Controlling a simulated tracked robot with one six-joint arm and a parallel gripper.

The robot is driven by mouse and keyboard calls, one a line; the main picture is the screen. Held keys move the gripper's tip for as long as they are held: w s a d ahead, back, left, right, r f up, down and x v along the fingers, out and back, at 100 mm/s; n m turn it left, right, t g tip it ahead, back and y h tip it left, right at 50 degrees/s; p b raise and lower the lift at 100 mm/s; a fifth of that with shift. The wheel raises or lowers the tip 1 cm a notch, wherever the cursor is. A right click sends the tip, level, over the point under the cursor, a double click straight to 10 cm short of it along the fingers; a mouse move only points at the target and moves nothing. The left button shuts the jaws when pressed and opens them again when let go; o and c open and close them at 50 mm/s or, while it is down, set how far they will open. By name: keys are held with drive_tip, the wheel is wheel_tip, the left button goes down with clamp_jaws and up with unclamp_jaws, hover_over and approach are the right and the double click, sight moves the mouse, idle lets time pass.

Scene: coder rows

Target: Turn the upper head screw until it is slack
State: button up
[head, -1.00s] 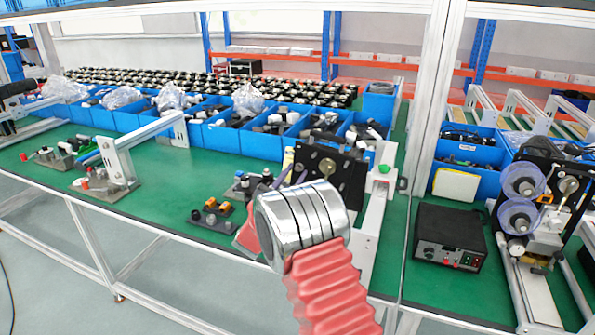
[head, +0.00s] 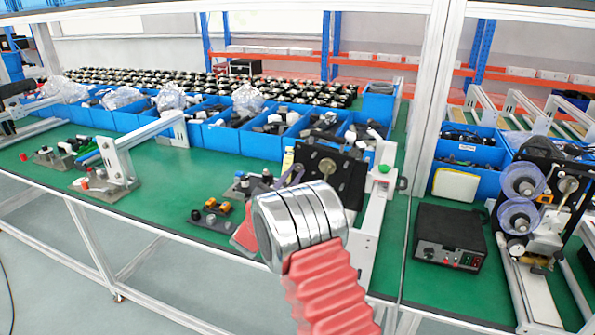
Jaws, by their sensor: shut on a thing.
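The coder head with a black plate (head: 345,181) stands on the bench just beyond my arm's silver wrist. A round metal boss shows on the plate's face. My gripper (head: 291,175) shows only in part, as dark purplish fingers at the plate's left edge, above the wrist. It is shut on the upper head screw. The screw is hidden by the fingers and wrist, so its slackness cannot be seen.
A second coder (head: 535,200) with two clear reels stands at the right, beside a black control box (head: 448,237). Blue bins (head: 262,143) line the back. A white upright frame (head: 374,215) stands close right of the wrist. Green bench at left is partly clear.

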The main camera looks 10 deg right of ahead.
clamp_jaws()
drive_tip(key=n, duration=0.2)
drive_tip(key=n+t+y, duration=0.1)
drive_tip(key=n, duration=0.2)
drive_tip(key=shift+s+d+n+t+y, duration=0.15)
drive_tip(key=shift+n+t+y, duration=0.15)
drive_tip(key=n+y, duration=0.1)
drive_tip(key=n, duration=0.2)
drive_tip(key=n+t+y, duration=0.1)
drive_tip(key=n+y, duration=0.1)
drive_tip(key=n, duration=0.2)
drive_tip(key=shift+s+d+r, duration=0.1)
drive_tip(key=shift+s+d, duration=0.05)
drive_tip(key=o, duration=0.6)
unclamp_jaws()
